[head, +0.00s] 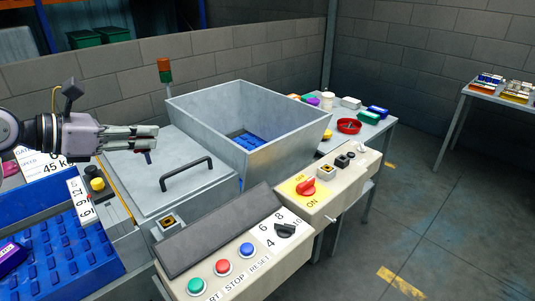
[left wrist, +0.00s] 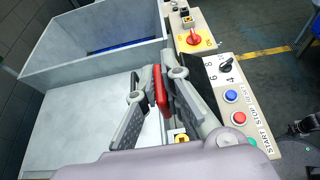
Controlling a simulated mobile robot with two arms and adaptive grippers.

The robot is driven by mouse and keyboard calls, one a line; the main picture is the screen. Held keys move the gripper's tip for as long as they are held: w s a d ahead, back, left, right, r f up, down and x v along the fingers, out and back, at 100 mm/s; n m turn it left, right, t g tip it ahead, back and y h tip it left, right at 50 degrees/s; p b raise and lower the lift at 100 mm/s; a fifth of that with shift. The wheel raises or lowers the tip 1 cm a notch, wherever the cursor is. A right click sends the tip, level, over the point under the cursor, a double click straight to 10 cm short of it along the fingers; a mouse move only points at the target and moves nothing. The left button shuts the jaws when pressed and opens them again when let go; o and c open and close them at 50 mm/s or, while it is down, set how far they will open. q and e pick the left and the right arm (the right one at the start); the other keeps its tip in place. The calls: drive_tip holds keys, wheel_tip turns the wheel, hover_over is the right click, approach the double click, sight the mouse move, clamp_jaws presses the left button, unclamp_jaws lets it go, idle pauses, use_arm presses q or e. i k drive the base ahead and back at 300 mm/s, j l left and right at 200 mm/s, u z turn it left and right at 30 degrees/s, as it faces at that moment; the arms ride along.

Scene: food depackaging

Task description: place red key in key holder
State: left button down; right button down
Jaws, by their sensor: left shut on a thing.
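My left gripper (head: 157,134) is shut on the red key and holds it above the grey metal lid with the black handle. In the left wrist view the red key (left wrist: 160,88) stands between the two fingertips of the left gripper (left wrist: 160,80). In the head view only a small dark part shows below the fingers. A square key holder with a yellow face (head: 167,222) sits at the lid's front corner, apart from the key. It also shows in the left wrist view (left wrist: 180,137), partly hidden by a finger. A dark part at that view's right edge may be my right gripper (left wrist: 300,128).
A similar square socket (head: 325,172) is on the panel with the red ON/OFF knob (head: 306,187). A control box has green, red and blue buttons (head: 222,267). An open metal bin (head: 290,135) stands behind, and a blue crate (head: 70,260) is at left.

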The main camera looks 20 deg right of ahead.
sight(342, 165)
drive_tip(key=i+l+z, duration=0.1)
drive_tip(key=l, duration=0.3)
drive_tip(key=i+l+z, duration=0.15)
drive_tip(key=l, duration=0.2)
drive_tip(key=l+z, duration=0.1)
drive_tip(key=l, duration=0.3)
drive_tip(key=i+l+z, duration=0.15)
drive_tip(key=l, duration=0.2)
drive_tip(key=i+l+z, duration=0.1)
drive_tip(key=l, duration=0.25)
drive_tip(key=i, duration=0.1)
